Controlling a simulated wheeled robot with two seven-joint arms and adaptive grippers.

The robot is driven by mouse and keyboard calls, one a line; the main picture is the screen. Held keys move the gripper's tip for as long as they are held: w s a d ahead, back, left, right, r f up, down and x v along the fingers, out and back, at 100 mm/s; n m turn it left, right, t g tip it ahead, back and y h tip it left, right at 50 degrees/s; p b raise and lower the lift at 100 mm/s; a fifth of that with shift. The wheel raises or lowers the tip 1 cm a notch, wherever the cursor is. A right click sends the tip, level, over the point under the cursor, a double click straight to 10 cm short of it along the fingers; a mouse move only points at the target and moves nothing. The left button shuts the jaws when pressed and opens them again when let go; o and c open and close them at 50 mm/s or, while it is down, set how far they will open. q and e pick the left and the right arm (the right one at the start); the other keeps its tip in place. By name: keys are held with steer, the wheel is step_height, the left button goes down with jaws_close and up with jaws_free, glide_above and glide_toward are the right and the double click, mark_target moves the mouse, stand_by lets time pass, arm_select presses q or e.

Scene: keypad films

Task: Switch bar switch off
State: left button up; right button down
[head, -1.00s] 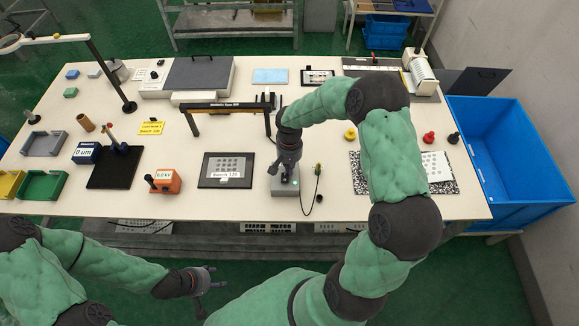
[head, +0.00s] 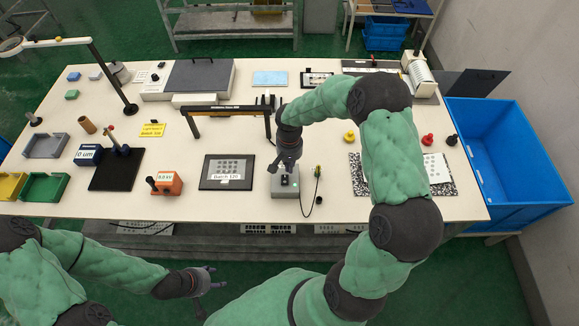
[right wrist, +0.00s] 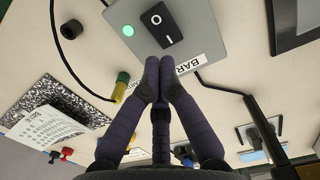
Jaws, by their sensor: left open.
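The bar switch is a grey box (head: 285,187) near the table's front edge, with a black rocker (right wrist: 161,24) marked O and I. A round green light (right wrist: 128,31) glows beside the rocker, and a partly hidden label starting "BAR" is on the box. I cannot tell which side of the rocker is pressed. My right gripper (head: 290,166) is just above the box; in the right wrist view its fingertips (right wrist: 159,62) are together and empty, near the rocker's I end. My left gripper (head: 207,279) is open and empty in front of the table.
A black bar on posts (head: 226,108) stands behind a dark-framed sheet (head: 227,171). An orange meter box (head: 167,184) is further left. A black cable (head: 303,202) and a yellow-green plug (head: 317,171) lie right of the switch box. A speckled board (head: 442,188) is further right.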

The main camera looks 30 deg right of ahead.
step_height(320, 180, up, 13)
steer(key=w+d+p, duration=0.1)
steer(key=w+p, duration=0.1)
steer(key=shift+w+d+p, duration=0.2)
steer(key=shift+d+p, duration=0.05)
steer(key=shift+p, duration=0.1)
stand_by(0.4)
